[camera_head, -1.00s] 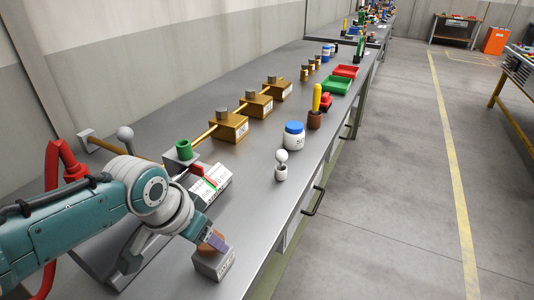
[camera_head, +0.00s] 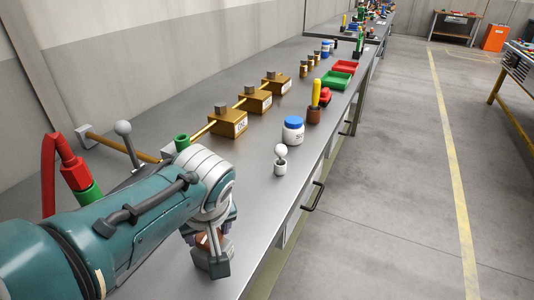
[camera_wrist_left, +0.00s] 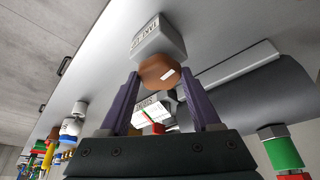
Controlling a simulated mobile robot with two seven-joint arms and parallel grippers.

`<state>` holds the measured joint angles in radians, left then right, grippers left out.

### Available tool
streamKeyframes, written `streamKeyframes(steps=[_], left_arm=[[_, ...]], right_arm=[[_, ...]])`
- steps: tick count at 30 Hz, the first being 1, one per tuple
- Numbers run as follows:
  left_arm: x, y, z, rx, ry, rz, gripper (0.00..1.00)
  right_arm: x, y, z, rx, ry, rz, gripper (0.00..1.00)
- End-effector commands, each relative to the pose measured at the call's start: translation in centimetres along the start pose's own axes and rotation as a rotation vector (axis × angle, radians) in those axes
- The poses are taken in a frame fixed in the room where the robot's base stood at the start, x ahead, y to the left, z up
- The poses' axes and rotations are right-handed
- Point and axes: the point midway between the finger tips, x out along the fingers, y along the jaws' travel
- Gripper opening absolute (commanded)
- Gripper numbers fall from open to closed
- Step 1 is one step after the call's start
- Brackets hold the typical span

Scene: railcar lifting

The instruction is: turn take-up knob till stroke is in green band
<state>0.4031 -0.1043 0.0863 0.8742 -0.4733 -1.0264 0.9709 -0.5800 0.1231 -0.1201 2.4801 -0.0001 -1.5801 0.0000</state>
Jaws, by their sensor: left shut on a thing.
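The take-up knob is a brown faceted knob (camera_wrist_left: 158,71) with a white mark, and it also shows in the head view (camera_head: 203,240). It sits on a small grey labelled block (camera_head: 213,262), also in the wrist view (camera_wrist_left: 158,40), near the bench's front edge. My left gripper (camera_wrist_left: 160,76) is shut on the knob, one purple finger on each side. The white stroke scale (camera_wrist_left: 149,113) shows partly between the fingers, with a red pointer (camera_wrist_left: 158,128) and a thin green stripe. I cannot read where the pointer stands. My arm hides the scale in the head view. My right gripper is not in view.
A lever with a grey ball (camera_head: 123,128) and a green cylinder (camera_head: 182,141) stand behind my arm. A white-knobbed post (camera_head: 280,160), a blue-lidded jar (camera_head: 293,130) and brass blocks (camera_head: 227,120) stand farther along the bench.

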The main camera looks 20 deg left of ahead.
Motion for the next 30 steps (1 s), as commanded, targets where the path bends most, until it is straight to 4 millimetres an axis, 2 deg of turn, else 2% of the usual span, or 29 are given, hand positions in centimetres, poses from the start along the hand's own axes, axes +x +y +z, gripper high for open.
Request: streamKeyframes(steps=[1,6,15,30], left_arm=[[0.3,0.2,0.2,-0.04,-0.001,-0.012,0.08],[0.3,0.3,0.1,-0.165,0.0,-0.064,0.08],[0.2,0.3,0.1,-0.315,-0.001,-0.128,0.08],[0.1,0.2,0.0,-0.373,-0.002,-0.153,0.08]], right_arm=[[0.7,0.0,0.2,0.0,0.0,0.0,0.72],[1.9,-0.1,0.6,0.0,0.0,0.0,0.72],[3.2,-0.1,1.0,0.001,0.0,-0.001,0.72],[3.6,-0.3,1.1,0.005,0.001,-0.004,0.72]])
